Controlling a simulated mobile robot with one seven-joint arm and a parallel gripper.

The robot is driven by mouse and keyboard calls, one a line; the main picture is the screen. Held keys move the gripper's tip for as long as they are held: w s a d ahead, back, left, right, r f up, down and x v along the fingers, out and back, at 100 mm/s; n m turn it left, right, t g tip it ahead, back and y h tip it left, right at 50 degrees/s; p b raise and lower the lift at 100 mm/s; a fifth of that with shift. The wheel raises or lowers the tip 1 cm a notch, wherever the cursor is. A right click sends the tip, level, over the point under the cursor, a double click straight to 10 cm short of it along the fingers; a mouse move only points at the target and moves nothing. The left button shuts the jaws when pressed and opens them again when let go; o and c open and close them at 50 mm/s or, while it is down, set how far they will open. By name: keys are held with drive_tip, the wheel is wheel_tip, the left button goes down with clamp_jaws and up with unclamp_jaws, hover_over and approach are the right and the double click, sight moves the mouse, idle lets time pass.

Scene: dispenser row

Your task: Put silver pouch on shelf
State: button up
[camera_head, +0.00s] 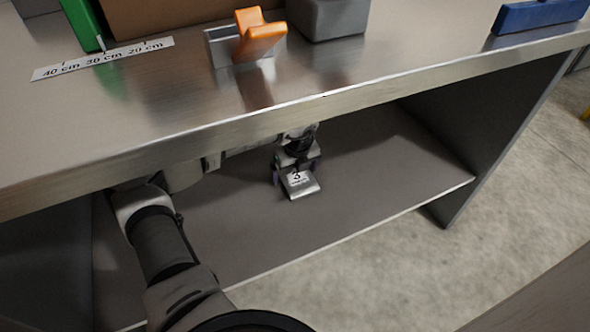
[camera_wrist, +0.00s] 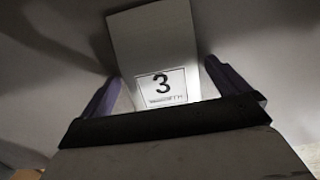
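The silver pouch (camera_head: 301,184) is a flat grey packet with a white label marked 3. It is over the lower shelf (camera_head: 380,175) under the counter, near the shelf's middle. My gripper (camera_head: 297,172) points down with one finger at each side of the pouch. I cannot tell whether the pouch touches the shelf. My gripper's body hides its near end in the wrist view.
The metal counter (camera_head: 190,110) overhangs the shelf, with its front edge close above my arm. On it are an orange item (camera_head: 258,35), a grey bin (camera_head: 328,18) and a blue block (camera_head: 540,14). A dark side panel (camera_head: 490,120) closes the right. The shelf around the pouch is clear.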

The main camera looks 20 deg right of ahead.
sight(298, 178)
wheel_tip(298, 178, up, 12)
drive_tip(key=s+p, duration=0.1)
drive_tip(key=p, duration=0.3)
drive_tip(key=shift+s+p, duration=0.35)
drive_tip(key=shift+s, duration=0.05)
